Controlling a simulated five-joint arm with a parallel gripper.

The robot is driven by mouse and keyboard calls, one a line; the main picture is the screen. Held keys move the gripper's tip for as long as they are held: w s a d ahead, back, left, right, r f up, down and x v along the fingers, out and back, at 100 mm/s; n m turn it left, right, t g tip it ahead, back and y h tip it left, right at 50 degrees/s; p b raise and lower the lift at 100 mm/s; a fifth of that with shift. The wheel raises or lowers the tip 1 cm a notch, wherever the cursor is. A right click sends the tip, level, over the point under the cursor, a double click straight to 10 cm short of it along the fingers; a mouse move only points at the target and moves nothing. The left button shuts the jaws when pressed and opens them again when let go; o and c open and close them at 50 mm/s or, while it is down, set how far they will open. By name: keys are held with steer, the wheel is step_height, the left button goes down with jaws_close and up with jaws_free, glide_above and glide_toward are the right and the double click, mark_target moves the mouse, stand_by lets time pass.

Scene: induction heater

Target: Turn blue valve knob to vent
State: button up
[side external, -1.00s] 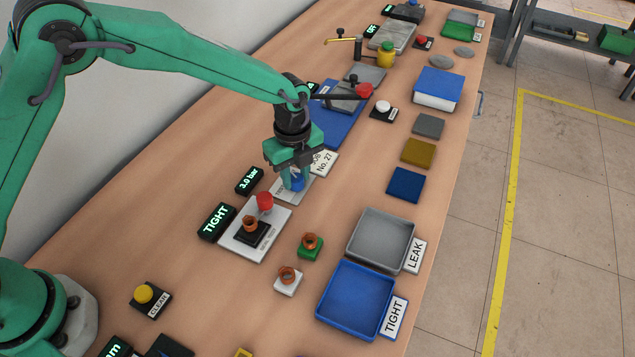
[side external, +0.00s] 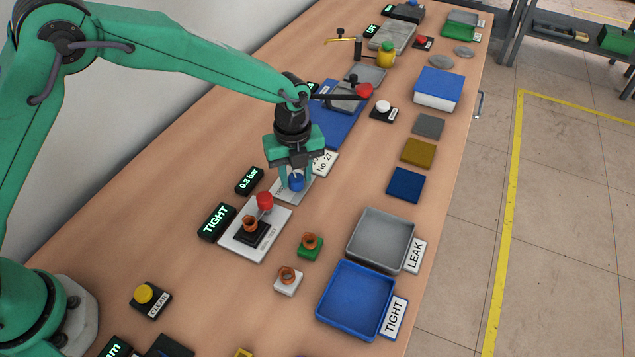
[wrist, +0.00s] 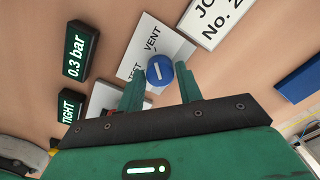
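The blue valve knob (side external: 296,182) sits on a light plate (wrist: 184,45) on the bench. In the wrist view the knob (wrist: 159,70) shows a slanted white line on its top. The plate reads VENT above the knob and a partly hidden TEST at lower left. My gripper (side external: 296,177) is over the knob, pointing down. In the wrist view its two fingers (wrist: 160,88) stand apart on either side of the knob with gaps, so it is open. The pressure display (side external: 249,180) reads 0.3 bar.
A leak tester plate (side external: 232,240) with a red knob (side external: 264,201) and a copper-coloured part is in front. A display beside it (side external: 216,222) reads TIGHT. A grey tray (side external: 352,240) and blue tray (side external: 324,307) stand at right. The job card (side external: 325,162) lies behind the knob.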

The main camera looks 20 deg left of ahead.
mark_target(295, 178)
steer(key=shift+o, duration=1.3)
steer(key=shift+r, duration=3.9)
